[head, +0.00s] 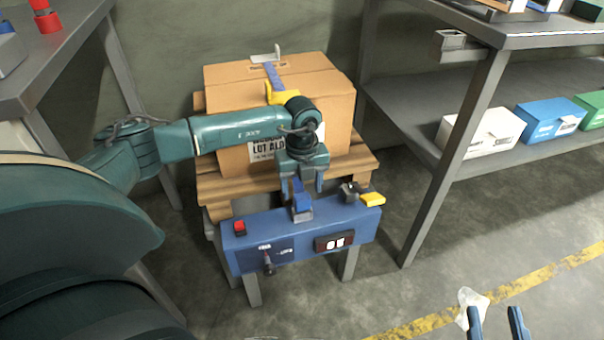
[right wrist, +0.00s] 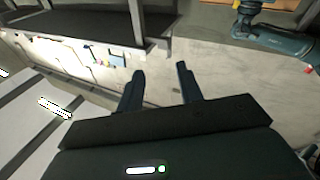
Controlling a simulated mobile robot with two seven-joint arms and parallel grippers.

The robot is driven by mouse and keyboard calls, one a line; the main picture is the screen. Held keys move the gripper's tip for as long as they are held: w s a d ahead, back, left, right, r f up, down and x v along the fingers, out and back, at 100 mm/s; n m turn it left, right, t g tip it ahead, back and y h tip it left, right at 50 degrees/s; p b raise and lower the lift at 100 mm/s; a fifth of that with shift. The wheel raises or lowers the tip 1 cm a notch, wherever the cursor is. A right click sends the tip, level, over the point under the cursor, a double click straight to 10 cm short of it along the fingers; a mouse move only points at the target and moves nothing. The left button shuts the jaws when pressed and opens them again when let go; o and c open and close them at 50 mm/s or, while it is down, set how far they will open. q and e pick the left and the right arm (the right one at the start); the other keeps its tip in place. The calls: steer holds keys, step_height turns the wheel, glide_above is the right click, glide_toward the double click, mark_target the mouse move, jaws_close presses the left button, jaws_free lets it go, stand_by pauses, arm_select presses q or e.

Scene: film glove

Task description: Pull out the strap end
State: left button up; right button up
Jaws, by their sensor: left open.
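A blue strap (head: 272,75) runs over the top of a cardboard box (head: 325,82), with a yellow piece (head: 283,96) on it near the front edge. My left arm hides the strap's course down the front. A short blue piece, possibly the strap end (head: 298,187), shows at a blue block (head: 302,204) on the blue bench unit (head: 300,240). My left gripper (head: 305,187) is open and points down right above that block, its fingers around or just in front of the blue piece. My right gripper (head: 496,318) is open, far from the box; it also shows empty in the right wrist view (right wrist: 160,85).
The box sits on a wooden pallet (head: 365,168). The unit carries a red button (head: 239,227), a lever (head: 268,264) and a yellow handle (head: 372,199). A crumpled clear film (head: 470,300) is at my right fingertip. Shelving (head: 440,150) stands right; the floor between is clear.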

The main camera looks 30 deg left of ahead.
mark_target(302, 196)
arm_select(q)
steer(key=shift+f+b, duration=0.55)
steer(key=shift+f, duration=1.75)
arm_select(e)
steer(key=shift+w+a, duration=0.1)
arm_select(q)
steer(key=c, duration=1.1)
steer(key=shift+r+p, duration=0.5)
steer(key=shift+p, duration=0.05)
arm_select(e)
steer(key=shift+r, duration=0.6)
